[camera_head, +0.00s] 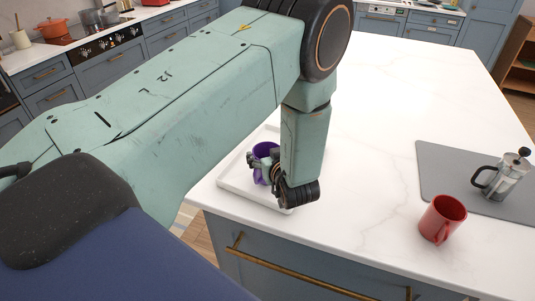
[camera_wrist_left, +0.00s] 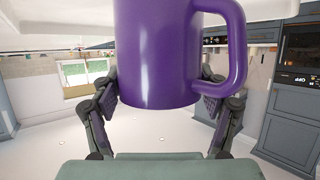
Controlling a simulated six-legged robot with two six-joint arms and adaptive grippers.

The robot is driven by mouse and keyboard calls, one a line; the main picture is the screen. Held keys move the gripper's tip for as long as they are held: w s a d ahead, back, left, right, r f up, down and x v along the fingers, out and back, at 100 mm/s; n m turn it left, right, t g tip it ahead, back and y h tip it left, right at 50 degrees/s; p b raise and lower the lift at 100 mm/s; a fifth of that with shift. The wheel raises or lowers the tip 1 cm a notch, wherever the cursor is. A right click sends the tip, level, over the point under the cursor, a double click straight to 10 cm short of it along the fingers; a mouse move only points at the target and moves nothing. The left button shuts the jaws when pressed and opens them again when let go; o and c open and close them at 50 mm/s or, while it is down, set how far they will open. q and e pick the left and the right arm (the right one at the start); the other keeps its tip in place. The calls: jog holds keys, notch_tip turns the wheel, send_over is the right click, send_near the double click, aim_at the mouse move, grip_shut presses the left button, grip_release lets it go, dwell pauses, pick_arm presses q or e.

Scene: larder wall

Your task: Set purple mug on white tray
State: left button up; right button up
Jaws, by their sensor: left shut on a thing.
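The purple mug (camera_head: 264,150) is between the fingers of my left gripper (camera_head: 268,170), which is shut on it. In the left wrist view the mug (camera_wrist_left: 165,55) fills the upper middle, its handle to the right, with a finger at each side. The white tray (camera_head: 238,184) lies on the counter's near left corner, under the mug and gripper in the head view. My forearm and wrist hide part of the tray. I cannot tell whether the mug's base touches the tray. My right gripper is not in view.
A red mug (camera_head: 441,219) stands on the white counter (camera_head: 390,110) at the right. Behind it, a grey mat (camera_head: 450,172) bears a glass coffee press (camera_head: 507,176). The counter between tray and red mug is clear.

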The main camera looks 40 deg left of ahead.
pick_arm(q)
jog(key=shift+a+f, duration=0.15)
jog(key=o, duration=1.3)
jog(key=shift+a+f, duration=0.15)
jog(key=shift+a, duration=0.05)
jog(key=shift+o, duration=1.4)
jog(key=shift+d, duration=0.3)
jog(key=shift+a+r, duration=0.2)
jog(key=shift+a, duration=0.05)
jog(key=shift+d, duration=0.1)
